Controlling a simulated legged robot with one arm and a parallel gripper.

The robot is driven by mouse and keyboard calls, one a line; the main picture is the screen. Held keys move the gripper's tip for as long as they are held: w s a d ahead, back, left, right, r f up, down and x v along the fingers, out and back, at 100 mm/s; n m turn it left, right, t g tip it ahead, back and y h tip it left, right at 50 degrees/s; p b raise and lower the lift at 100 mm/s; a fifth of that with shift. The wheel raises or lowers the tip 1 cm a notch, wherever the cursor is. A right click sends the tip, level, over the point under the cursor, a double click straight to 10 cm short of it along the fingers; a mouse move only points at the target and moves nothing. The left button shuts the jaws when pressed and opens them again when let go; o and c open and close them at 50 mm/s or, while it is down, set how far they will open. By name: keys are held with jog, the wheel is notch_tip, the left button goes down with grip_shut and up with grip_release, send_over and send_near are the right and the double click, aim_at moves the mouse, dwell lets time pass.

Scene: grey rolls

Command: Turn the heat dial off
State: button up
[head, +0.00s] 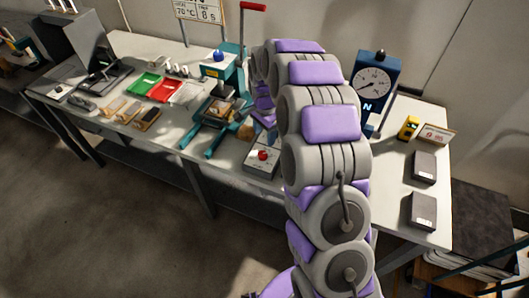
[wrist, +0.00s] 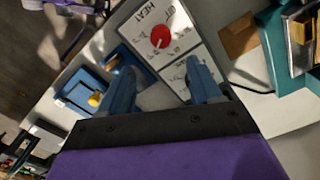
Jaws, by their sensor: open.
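The red heat dial (wrist: 161,36) sits on a white panel (wrist: 177,60) with the word HEAT, near the top middle of the wrist view. In the head view the red dial (head: 263,155) shows on a pale box (head: 262,167) near the bench's front edge. My gripper (wrist: 158,75) is open, its two blue fingers apart and nothing between them. In the wrist view the dial appears beyond the fingertips and between them, apart from both. In the head view my arm hides the gripper.
A teal press (head: 215,110) stands left of the dial box. A blue gauge (head: 373,82) stands behind my arm. Green (head: 145,84) and red (head: 166,89) trays lie further left. Two grey boxes (head: 424,167) sit at the right end. In the wrist view a blue tray (wrist: 84,92) lies left.

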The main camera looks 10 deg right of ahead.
aim_at(263, 152)
jog(key=f, duration=0.3)
jog(key=f+b, duration=0.1)
jog(key=f, duration=0.5)
jog(key=shift+a+f+b, duration=0.1)
jog(key=shift+a+b, duration=0.25)
jog(key=shift+b, duration=0.05)
jog(key=shift+d+f, duration=0.2)
jog(key=shift+f, duration=0.35)
jog(key=shift+a, duration=0.25)
jog(key=shift+c, duration=0.2)
jog(key=shift+c, duration=0.6)
jog(key=shift+d, duration=0.1)
jog(key=c, duration=0.9)
jog(key=shift+w, duration=0.1)
